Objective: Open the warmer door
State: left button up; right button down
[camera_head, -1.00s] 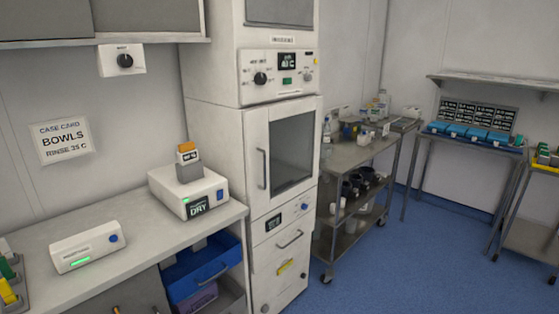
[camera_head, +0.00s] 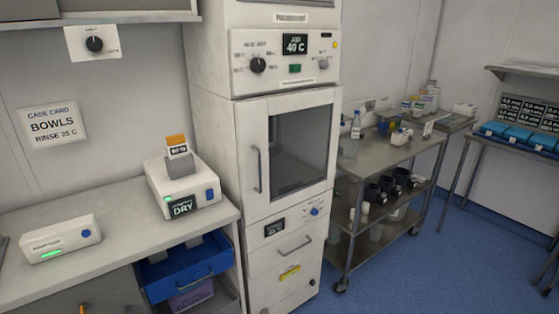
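The warmer (camera_head: 215,140) is a tall white cabinet in the middle of the head view. Its door (camera_head: 246,116) has a dark glass window (camera_head: 299,149) and looks shut. A vertical bar handle (camera_head: 258,169) sits on the door's left side. Above the door, a control panel has a knob (camera_head: 257,65) and a display (camera_head: 294,45) reading 40 C. Below it are a small display (camera_head: 273,229), a blue knob (camera_head: 315,211) and a drawer with a bar handle (camera_head: 295,245). Neither of my grippers is in view.
A counter (camera_head: 115,246) on the left holds a white DRY box (camera_head: 183,190) and a small white device (camera_head: 60,239). A blue drawer (camera_head: 185,272) stands open beneath. A steel cart (camera_head: 385,157) is right of the warmer. Blue floor (camera_head: 440,275) is clear at front right.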

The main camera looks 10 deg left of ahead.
aim_at(252, 121)
jog(key=i+l, duration=0.75)
jog(key=l, duration=0.3)
jog(key=z, duration=0.05)
